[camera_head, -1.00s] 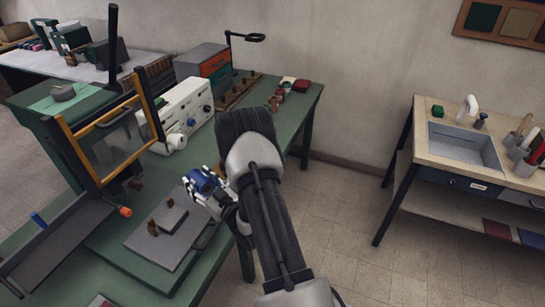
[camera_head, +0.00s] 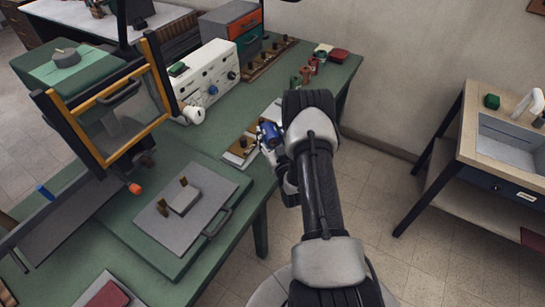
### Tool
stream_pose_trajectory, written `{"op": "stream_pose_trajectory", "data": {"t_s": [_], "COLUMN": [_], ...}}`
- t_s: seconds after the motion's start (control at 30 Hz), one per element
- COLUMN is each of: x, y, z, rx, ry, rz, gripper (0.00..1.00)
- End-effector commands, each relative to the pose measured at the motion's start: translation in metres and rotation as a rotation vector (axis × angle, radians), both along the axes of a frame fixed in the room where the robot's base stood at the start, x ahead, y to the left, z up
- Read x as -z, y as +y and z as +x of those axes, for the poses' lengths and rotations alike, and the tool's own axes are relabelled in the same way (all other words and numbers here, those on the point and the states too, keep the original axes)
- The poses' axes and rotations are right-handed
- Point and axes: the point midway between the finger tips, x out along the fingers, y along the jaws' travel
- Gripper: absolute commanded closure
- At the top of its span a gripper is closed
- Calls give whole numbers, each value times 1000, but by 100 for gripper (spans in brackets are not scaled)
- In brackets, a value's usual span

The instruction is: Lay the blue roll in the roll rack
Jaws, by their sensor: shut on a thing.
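The blue roll (camera_head: 271,133) is held in my gripper (camera_head: 270,146), above the right part of the green bench (camera_head: 225,118). My gripper is shut on it, and my arm partly hides the fingers. A long wooden strip with a row of dark pegs (camera_head: 268,60) lies at the back of the bench. A small brown-and-pale holder (camera_head: 240,153) sits just left of my gripper, partly hidden by it. I cannot tell for sure which of these is the roll rack.
A grey plate with two brass uprights (camera_head: 205,190) lies in front, left of my arm. A yellow-edged frame (camera_head: 105,95) and a white box with knobs (camera_head: 208,75) stand further left. Red and green rolls (camera_head: 305,74) stand at the back. A sink table (camera_head: 505,145) is at right.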

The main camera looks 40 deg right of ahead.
Motion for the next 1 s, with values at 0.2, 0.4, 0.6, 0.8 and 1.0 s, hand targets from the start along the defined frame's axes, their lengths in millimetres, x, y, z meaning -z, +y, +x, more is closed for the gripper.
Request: {"op": "stream_pose_trajectory", "data": {"t_s": [0.2, 0.4, 0.6, 0.8, 1.0], "x": [59, 79, 98, 124, 122], "y": [0, 0, 0, 0, 0], "z": [0, 0, 0, 0, 0], "rx": [0, -1, 0, -1, -1], "ry": [0, -3, -1, -2, -2], "rz": [0, -1, 0, -1, -2], "gripper": [78, 78, 78, 78, 78]}}
